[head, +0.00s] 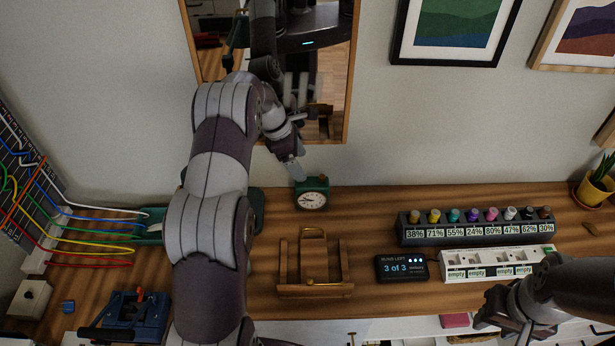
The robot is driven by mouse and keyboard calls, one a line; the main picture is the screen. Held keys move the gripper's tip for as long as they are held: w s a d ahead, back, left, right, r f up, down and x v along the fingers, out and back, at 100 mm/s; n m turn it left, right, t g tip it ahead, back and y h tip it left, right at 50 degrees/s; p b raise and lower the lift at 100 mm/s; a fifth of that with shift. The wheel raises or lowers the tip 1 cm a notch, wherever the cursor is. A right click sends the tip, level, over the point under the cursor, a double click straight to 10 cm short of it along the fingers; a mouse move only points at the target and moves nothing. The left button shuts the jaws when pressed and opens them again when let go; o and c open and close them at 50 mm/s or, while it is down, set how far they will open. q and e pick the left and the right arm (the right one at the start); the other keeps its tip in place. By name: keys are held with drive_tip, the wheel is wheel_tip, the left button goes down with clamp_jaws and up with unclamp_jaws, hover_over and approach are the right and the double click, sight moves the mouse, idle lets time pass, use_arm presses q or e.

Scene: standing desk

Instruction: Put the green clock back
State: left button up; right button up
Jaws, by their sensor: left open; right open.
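The green clock (312,199), with a round white face, stands upright at the back of the desk, below the mirror. My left gripper (293,172) is open, just above and left of the clock's top. From this view I cannot tell whether it touches the clock, and its fingers are seen nearly edge-on. My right gripper (494,318) is open and empty near the desk's front edge at right, far from the clock.
A wooden stand (316,289) sits in front of the clock. To the right are a small display (402,268), a dark rack of coloured vials (473,236) and a white rack (496,264). Coloured cables (95,240) and a blue device (130,312) are at left. A potted plant (592,191) stands far right.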

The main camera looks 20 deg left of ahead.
use_arm(q)
drive_tip(key=s+d+r+m+g+y, duration=0.1)
drive_tip(key=s+d+r+m+y, duration=0.1)
drive_tip(key=s+d+r+m, duration=0.7)
drive_tip(key=s+d+m+y, duration=0.1)
drive_tip(key=s+d+m, duration=0.1)
drive_tip(key=s+m, duration=0.5)
drive_tip(key=s+d+m+y, duration=0.1)
drive_tip(key=s+d+m, duration=0.1)
drive_tip(key=s+m, duration=0.5)
drive_tip(key=s+f, duration=0.1)
drive_tip(key=s, duration=0.2)
drive_tip(key=shift+s+m+p, duration=0.15)
drive_tip(key=shift+m+p, duration=0.15)
drive_tip(key=shift+s+r, duration=0.1)
drive_tip(key=shift+s, duration=0.05)
